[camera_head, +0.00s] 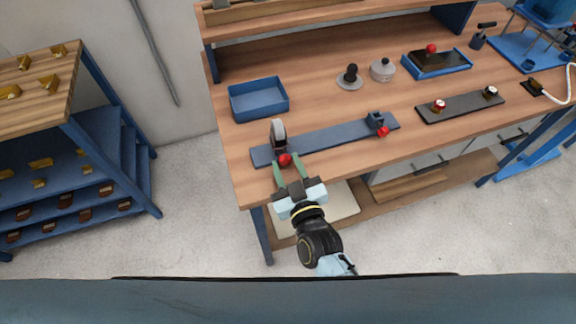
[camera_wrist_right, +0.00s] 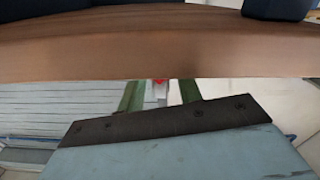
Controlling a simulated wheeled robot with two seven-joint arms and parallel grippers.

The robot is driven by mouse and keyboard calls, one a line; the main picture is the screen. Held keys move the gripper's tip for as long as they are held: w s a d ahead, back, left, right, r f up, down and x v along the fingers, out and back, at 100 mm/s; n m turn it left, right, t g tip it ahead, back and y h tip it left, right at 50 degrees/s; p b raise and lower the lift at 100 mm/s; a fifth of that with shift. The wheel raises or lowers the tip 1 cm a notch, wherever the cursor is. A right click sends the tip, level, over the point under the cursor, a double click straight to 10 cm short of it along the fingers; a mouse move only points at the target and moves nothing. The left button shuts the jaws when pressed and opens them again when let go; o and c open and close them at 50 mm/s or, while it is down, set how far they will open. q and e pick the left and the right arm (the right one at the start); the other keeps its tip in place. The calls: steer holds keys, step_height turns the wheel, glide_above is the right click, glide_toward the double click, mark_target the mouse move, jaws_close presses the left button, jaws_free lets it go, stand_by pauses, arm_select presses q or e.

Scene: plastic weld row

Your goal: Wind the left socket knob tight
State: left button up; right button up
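The left socket knob (camera_head: 284,160) is a red ball at the front of the left socket, near the left end of a long slate-blue bar on the bench. A grey disc (camera_head: 278,135) stands upright just behind it. My right gripper (camera_head: 287,165) is open, its two green fingers on either side of the knob. I cannot tell whether they touch it. In the right wrist view a small bit of red knob (camera_wrist_right: 159,81) shows between the green fingers, below the bench edge. A second red knob (camera_head: 382,131) is on the blue right socket. My left gripper is not in view.
The bar (camera_head: 335,138) lies along the wooden bench's front. A blue tray (camera_head: 259,98) stands behind its left end. A dark strip (camera_head: 462,106) with two knobs lies to the right. A shelf with brass parts (camera_head: 48,82) stands at the left, across a floor gap.

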steer(key=c, duration=0.6)
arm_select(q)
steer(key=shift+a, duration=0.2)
arm_select(e)
steer(key=shift+c, duration=0.2)
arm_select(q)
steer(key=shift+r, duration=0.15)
arm_select(e)
steer(key=shift+m, duration=0.4)
steer(key=shift+m+p, duration=0.45)
steer(key=shift+m, duration=0.15)
steer(key=shift+m+p, duration=0.35)
steer(key=shift+m, duration=1.65)
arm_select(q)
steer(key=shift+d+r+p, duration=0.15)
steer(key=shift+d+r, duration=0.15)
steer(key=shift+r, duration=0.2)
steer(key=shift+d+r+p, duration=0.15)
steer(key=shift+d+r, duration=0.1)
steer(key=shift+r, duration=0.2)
arm_select(e)
steer(key=shift+d+m, duration=0.1)
steer(key=shift+m, duration=1.3)
